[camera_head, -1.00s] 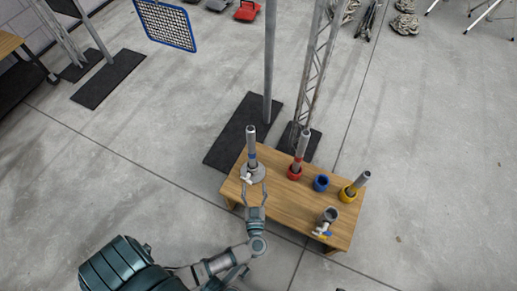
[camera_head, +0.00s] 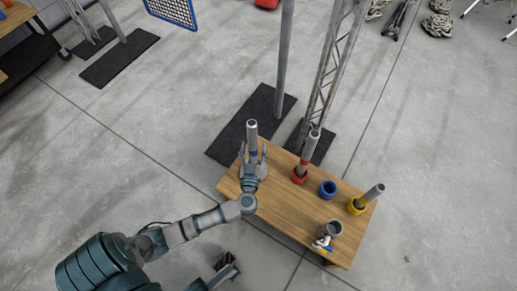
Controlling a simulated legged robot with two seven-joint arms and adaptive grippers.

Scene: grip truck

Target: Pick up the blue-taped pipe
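The blue-taped pipe (camera_head: 252,136) is a grey tube standing upright at the table's far left corner. Its blue band (camera_head: 254,153) shows between the fingers. My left gripper (camera_head: 253,155) has one finger on each side of the pipe at about band height. The fingers look spread, with small gaps beside the pipe; contact is not clear. The gripper hides the pipe's lower part and base. A dark part at the bottom edge (camera_head: 228,264) seems to be my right gripper, away from the table; its finger state is unclear.
On the wooden table (camera_head: 285,207) stand a red-taped pipe in a red holder (camera_head: 299,175), an empty blue holder (camera_head: 327,189), a yellow-taped pipe in a yellow holder (camera_head: 356,206) and a grey cup-like piece (camera_head: 331,229). A pole (camera_head: 285,60) and truss (camera_head: 330,80) rise behind.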

